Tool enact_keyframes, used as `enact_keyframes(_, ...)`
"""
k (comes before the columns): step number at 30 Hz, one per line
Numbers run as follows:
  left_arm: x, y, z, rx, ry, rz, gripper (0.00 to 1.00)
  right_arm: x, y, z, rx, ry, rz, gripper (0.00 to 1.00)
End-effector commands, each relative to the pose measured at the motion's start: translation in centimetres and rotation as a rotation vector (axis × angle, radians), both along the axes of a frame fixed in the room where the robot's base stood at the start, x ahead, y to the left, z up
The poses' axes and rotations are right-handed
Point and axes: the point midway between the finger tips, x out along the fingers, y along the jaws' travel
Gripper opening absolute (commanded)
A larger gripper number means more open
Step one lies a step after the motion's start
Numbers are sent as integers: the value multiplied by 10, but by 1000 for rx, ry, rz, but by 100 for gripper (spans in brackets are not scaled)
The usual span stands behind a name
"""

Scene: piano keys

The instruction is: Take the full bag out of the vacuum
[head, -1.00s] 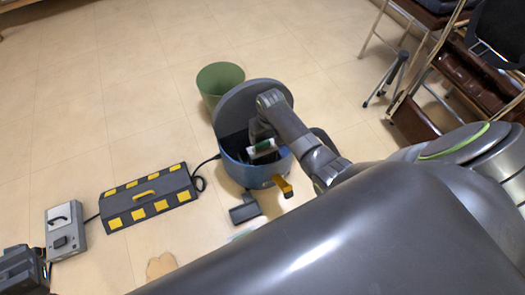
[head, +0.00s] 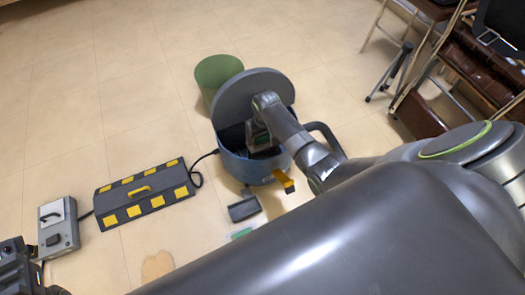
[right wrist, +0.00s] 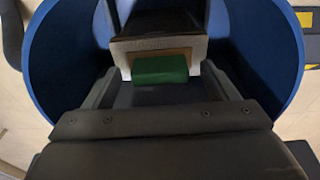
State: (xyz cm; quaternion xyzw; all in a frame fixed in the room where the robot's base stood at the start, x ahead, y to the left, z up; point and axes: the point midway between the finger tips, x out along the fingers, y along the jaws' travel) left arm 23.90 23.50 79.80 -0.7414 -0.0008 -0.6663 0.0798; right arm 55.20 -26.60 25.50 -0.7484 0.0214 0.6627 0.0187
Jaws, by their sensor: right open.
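The vacuum (head: 240,168) is a blue round tub on the floor, its grey lid (head: 240,92) tilted open at the back. My right gripper (head: 262,145) reaches down into the tub. In the right wrist view, my right gripper (right wrist: 160,85) is open, its fingers spread to either side of a green tab (right wrist: 160,69) on a tan-edged collar. A grey body, seemingly the bag (right wrist: 160,44), shows behind the tab; most of it is hidden. I see no firm grip on it. Dark parts at the head view's lower left seem to be my left gripper (head: 20,268).
A green bin (head: 215,75) stands behind the vacuum. A black case with yellow squares (head: 145,193) and a grey box (head: 58,225) lie left. A dark floor piece (head: 244,208) and tan patch (head: 157,265) lie in front. Chairs stand at right.

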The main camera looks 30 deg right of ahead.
Motion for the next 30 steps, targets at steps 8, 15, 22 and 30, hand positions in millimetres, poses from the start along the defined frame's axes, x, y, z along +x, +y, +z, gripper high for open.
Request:
enact_keyframes(8,0,0,1,0,0,1,0,0,0,1,0,0,0,52)
enact_keyframes(15,0,0,1,1,0,1,0,0,0,0,0,1,0,21)
enact_keyframes(22,0,0,1,1,0,1,0,0,0,1,0,0,0,15)
enact_keyframes(30,1,-1,9,8,5,9,0,0,0,13,0,0,0,15)
